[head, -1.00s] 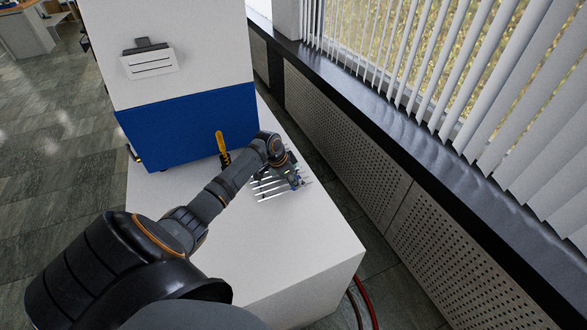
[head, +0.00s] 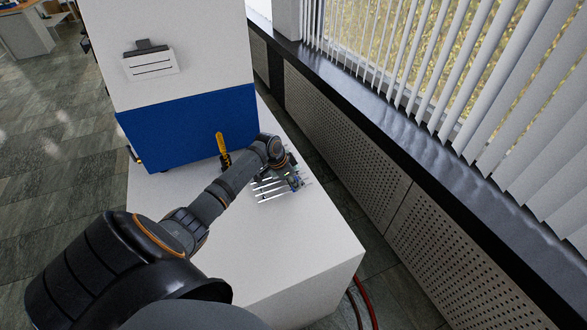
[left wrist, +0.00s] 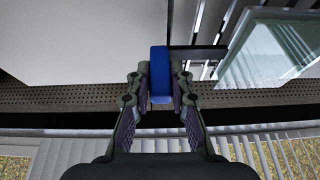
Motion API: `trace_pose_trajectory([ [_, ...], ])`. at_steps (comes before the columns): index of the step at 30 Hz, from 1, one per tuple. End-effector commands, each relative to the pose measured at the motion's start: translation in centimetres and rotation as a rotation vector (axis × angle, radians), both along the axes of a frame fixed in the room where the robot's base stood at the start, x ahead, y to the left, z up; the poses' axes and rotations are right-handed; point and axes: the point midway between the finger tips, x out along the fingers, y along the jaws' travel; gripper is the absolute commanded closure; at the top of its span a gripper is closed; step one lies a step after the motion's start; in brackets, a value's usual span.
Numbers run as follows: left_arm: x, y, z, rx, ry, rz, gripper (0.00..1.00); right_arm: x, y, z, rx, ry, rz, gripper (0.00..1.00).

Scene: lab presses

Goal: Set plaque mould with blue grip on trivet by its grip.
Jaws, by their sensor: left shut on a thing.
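My left gripper (head: 293,184) is over the right part of the trivet (head: 265,198), a rack of pale parallel bars on the white bench. In the left wrist view, its two fingers (left wrist: 160,82) are shut on the blue grip (left wrist: 160,64) of the plaque mould. A clear, glass-like plate (left wrist: 268,55), which looks like the mould's plaque, shows to the right of the grip, beside a thin dark bar. Trivet bars (left wrist: 202,40) show behind them. I cannot tell whether the mould touches the trivet. In the head view the wrist and gripper hide most of the mould. My right gripper is not in view.
A large white and blue press (head: 190,125) stands at the back of the bench (head: 275,255). A yellow-handled lever (head: 222,145) is at its front, close to my left forearm. The bench front is clear. A perforated radiator cover (head: 340,140) runs along the right.

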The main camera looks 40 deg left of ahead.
Motion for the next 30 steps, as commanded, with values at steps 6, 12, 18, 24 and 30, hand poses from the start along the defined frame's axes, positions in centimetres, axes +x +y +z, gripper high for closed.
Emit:
trace_pose_trajectory([
  [6, 0.13, 0.02, -0.18, 0.002, -0.004, -0.001, 1.0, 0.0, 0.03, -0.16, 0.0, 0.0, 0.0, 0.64],
  [12, 0.13, 0.02, -0.46, 0.002, -0.004, -0.001, 1.0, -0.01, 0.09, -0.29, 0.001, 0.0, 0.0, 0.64],
  [18, 0.12, 0.02, -0.65, 0.002, -0.004, -0.001, 0.76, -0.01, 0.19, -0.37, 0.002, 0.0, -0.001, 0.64],
  [24, 0.07, 0.01, -0.71, 0.0, -0.002, -0.001, 0.53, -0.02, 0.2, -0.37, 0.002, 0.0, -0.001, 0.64],
  [30, -0.09, -0.01, -0.93, -0.001, 0.003, 0.001, 0.53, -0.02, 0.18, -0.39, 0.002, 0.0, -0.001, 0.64],
])
